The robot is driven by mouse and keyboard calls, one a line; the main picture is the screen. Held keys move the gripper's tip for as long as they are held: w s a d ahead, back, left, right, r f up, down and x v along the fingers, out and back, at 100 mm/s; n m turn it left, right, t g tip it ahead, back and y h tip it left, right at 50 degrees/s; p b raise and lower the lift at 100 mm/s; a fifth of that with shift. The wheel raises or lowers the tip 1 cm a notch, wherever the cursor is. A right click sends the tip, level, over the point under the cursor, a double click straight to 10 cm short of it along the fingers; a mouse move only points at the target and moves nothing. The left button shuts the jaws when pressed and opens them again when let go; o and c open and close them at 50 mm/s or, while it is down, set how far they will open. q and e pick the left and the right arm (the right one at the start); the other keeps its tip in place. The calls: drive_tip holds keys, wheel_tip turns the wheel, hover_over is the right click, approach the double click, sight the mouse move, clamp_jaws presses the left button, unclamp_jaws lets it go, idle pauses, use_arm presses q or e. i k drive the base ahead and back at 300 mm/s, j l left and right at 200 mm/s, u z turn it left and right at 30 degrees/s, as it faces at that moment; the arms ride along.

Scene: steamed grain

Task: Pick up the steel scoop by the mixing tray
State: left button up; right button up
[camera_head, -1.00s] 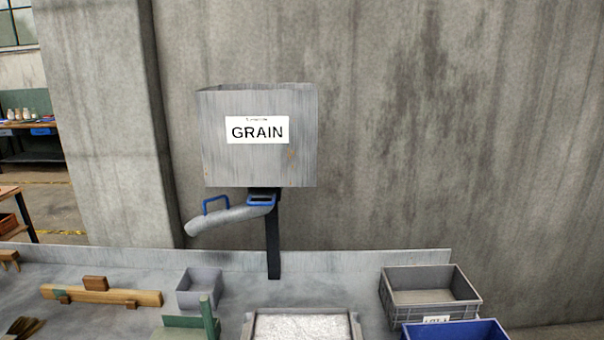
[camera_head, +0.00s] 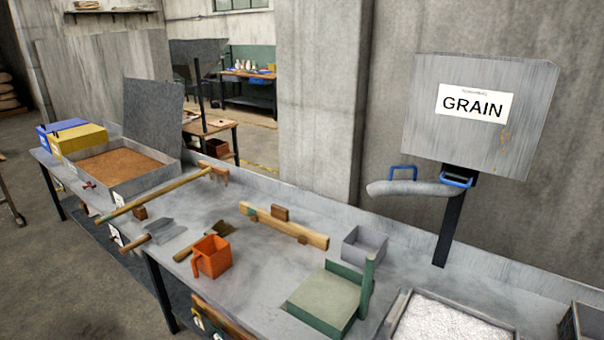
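A flat steel tool with a wooden handle (camera_head: 164,231), which looks like the scoop, lies on the grey bench. Its handle points to the bench's front edge at lower left. A wide tray (camera_head: 158,181) of brown material stands farther back at left. A second tray (camera_head: 398,304) of white granular material stands at lower right, cut by the picture's bottom edge. I cannot tell for sure which of them is the mixing tray. Neither of my grippers shows in the head view.
A wooden rake (camera_head: 155,196) lies behind the steel tool and a brush (camera_head: 205,242) in front of it. An orange cup (camera_head: 212,259), green scale (camera_head: 325,300), grey bin (camera_head: 366,247) and wooden bar (camera_head: 285,227) stand around.

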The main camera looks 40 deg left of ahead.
sight(161, 230)
drive_tip(key=u, duration=2.25)
